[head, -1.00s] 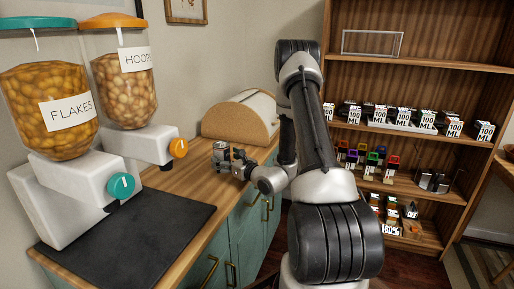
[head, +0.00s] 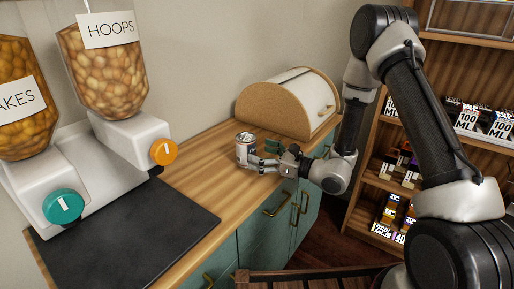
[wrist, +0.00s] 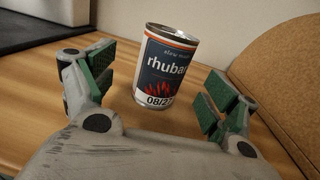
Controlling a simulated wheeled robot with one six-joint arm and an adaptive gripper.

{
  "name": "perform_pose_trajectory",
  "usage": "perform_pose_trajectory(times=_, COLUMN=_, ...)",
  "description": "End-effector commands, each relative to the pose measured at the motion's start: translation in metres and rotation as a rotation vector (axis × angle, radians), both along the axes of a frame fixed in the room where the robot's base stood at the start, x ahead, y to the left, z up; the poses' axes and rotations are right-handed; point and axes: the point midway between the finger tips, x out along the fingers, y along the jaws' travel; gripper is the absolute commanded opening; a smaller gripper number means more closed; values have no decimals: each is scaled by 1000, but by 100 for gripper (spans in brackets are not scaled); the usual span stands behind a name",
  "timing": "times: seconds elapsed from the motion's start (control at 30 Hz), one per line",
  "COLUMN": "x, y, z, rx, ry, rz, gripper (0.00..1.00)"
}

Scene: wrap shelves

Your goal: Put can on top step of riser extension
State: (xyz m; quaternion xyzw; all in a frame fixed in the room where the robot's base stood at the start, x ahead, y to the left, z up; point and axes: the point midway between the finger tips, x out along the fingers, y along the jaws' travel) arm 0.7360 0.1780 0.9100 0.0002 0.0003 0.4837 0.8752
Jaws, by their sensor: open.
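The can (head: 244,148) stands upright on the wooden counter, in front of the bread box. In the wrist view the can (wrist: 167,68) shows a dark blue label reading "rhubar" with red flames and a date, "08/27" as far as I can read it. My gripper (head: 262,158) is low over the counter, just right of the can. In the wrist view my gripper (wrist: 158,88) is open, its green-padded fingers on either side and the can ahead between them, touching neither. I cannot make out a riser extension for certain; a clear frame piece (head: 470,18) shows on the upper shelf at the right.
A bread box (head: 290,103) with a cork-like side stands behind the can. Cereal dispensers (head: 108,135) and a dark mat (head: 140,232) take up the counter's left. The wooden shelf unit (head: 470,50) at right holds boxes and small bottles.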

Motion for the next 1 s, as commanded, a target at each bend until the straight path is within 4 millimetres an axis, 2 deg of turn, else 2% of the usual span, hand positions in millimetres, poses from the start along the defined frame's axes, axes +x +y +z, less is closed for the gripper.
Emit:
perform_pose_trajectory(times=0.23, x=16, y=20, z=1, rx=1, ry=-3, rz=0, gripper=87)
perform_pose_trajectory(times=0.43, x=35, y=46, z=2, rx=0, ry=-2, rz=0, gripper=87)
perform_pose_trajectory(times=0.7, x=39, y=51, z=2, rx=0, ry=0, rz=-3, gripper=87)
perform_pose_trajectory(times=1.0, x=38, y=50, z=2, rx=-1, ry=-1, rz=-3, gripper=32)
